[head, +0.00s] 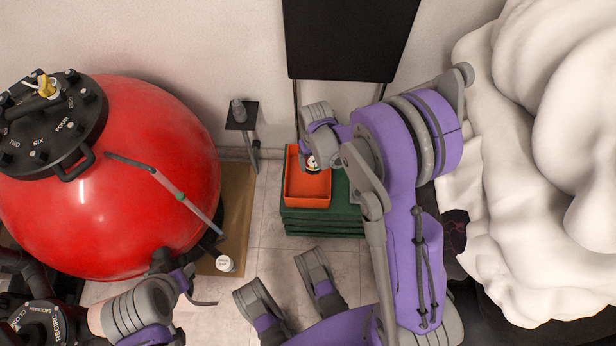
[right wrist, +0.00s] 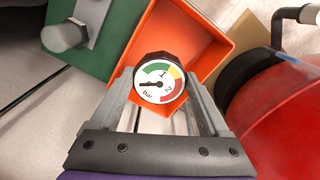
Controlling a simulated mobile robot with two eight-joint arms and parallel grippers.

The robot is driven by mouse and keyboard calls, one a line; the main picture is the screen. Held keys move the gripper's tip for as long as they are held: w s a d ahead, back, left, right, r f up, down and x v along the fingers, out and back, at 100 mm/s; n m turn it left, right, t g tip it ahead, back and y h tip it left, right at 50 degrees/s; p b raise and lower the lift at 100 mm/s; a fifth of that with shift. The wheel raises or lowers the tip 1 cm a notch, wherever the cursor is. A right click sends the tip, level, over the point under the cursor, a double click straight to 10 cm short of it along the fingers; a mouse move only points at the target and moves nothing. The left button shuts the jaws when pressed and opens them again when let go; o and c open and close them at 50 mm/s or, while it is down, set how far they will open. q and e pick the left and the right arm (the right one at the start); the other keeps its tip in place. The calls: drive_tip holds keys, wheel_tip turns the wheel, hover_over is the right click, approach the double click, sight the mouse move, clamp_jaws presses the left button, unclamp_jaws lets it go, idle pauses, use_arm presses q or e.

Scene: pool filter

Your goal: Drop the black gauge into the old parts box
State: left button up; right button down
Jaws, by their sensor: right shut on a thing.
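The black gauge (right wrist: 158,82) has a black housing and a white dial with green, yellow and red bands. My right gripper (right wrist: 157,92) is shut on it, with one finger on each side. In the head view the gauge (head: 312,163) shows as a small white and dark spot at the right gripper. The orange open box (head: 307,191), which I take as the old parts box, lies below it; its visible floor looks empty. The gauge appears over the box's upper right part; its height is unclear.
The box sits on a stack of green cases (head: 322,222). A large red filter tank (head: 150,200) stands at left, with a small dark stand (head: 241,116) beside it. A white bulky mass (head: 560,160) fills the right.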

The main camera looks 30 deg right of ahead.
unclamp_jaws()
drive_tip(key=shift+r, duration=0.1)
use_arm(q)
drive_tip(key=r+p, duration=0.1)
drive_tip(key=r, duration=0.1)
drive_tip(key=r+p, duration=0.1)
drive_tip(key=p, duration=0.1)
drive_tip(key=shift+s+r, duration=0.2)
drive_tip(key=shift+r, duration=0.2)
use_arm(e)
wheel_tip(320, 180, up, 11)
drive_tip(key=s+a+r+t, duration=0.2)
drive_tip(key=s+a+r, duration=0.15)
drive_tip(key=s, duration=0.45)
drive_tip(key=s+a+r+t, duration=0.25)
drive_tip(key=s+r, duration=0.25)
drive_tip(key=s, duration=0.4)
use_arm(q)
wheel_tip(320, 180, up, 19)
drive_tip(key=w+t+p, duration=0.1)
drive_tip(key=w+p, duration=0.1)
drive_tip(key=p, duration=1.5)
use_arm(e)
wheel_tip(320, 180, up, 20)
drive_tip(key=w, duration=0.2)
drive_tip(key=shift+a+f+n+t, duration=0.2)
drive_tip(key=shift+a+n+t, duration=0.15)
drive_tip(key=shift+t, duration=0.1)
